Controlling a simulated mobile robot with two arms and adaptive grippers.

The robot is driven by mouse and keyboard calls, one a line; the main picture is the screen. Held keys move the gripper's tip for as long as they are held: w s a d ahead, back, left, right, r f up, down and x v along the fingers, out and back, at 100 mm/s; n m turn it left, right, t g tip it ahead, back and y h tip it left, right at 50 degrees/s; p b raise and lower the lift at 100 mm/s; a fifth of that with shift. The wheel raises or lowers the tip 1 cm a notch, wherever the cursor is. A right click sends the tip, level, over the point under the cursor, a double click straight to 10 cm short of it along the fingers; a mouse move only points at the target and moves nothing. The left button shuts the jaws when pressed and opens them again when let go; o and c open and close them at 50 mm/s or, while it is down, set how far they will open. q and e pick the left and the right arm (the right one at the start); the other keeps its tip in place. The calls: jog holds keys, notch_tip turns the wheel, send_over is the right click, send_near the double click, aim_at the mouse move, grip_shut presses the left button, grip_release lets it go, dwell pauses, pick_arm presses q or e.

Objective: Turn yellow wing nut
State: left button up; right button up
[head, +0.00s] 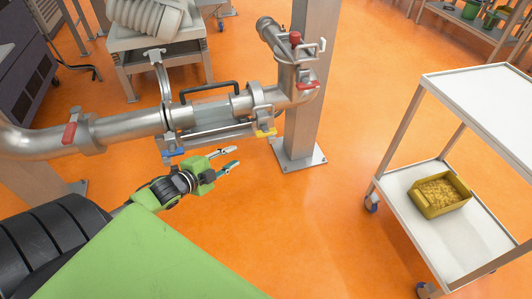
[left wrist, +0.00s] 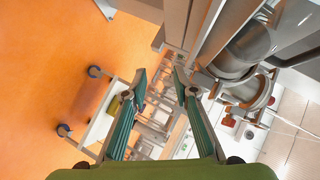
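The yellow wing nut (head: 265,132) sits on the underside of a clamp near the right end of the steel pipe assembly (head: 210,115) in the head view. My left gripper (head: 233,157) is below the pipe, to the lower left of the yellow wing nut and apart from it. Its fingers are spread and empty, pointing right. The left wrist view also shows the spread fingers (left wrist: 160,77) with nothing between them. I cannot make out the yellow wing nut in that view. My right gripper is not in view.
A blue wing nut (head: 173,153) hangs under the clamp left of my gripper. Red wing nuts (head: 69,133) (head: 305,86) are on other clamps. A grey post (head: 306,100) stands behind the pipe. A white cart (head: 405,185) with a yellow bin (head: 440,194) stands right; orange floor between is clear.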

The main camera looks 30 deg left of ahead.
pick_arm(q)
jog(key=w+d+r+m+t+h+b, duration=0.2)
jog(key=r+m, duration=0.2)
jog(key=r, duration=0.3)
jog(key=w+d+r+m+t+h+b, duration=0.1)
jog(key=w+d+r+m+h, duration=0.1)
jog(key=r+m+h, duration=0.3)
jog(key=n+y+b, duration=0.1)
jog(key=y+b, duration=0.1)
jog(key=b, duration=0.1)
send_near(266, 131)
jog(key=w+f, duration=0.1)
jog(key=w, duration=0.1)
jog(key=w+d, duration=0.1)
jog(key=w+b, duration=0.1)
jog(key=shift+w+d+r, duration=0.15)
jog(key=shift+w+d, duration=0.25)
jog(key=x, duration=0.3)
jog(key=shift+b, duration=0.35)
jog(key=shift+x, duration=0.9)
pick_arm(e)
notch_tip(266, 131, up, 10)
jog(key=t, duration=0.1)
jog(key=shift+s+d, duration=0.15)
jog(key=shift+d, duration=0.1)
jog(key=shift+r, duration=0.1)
pick_arm(q)
grip_shut()
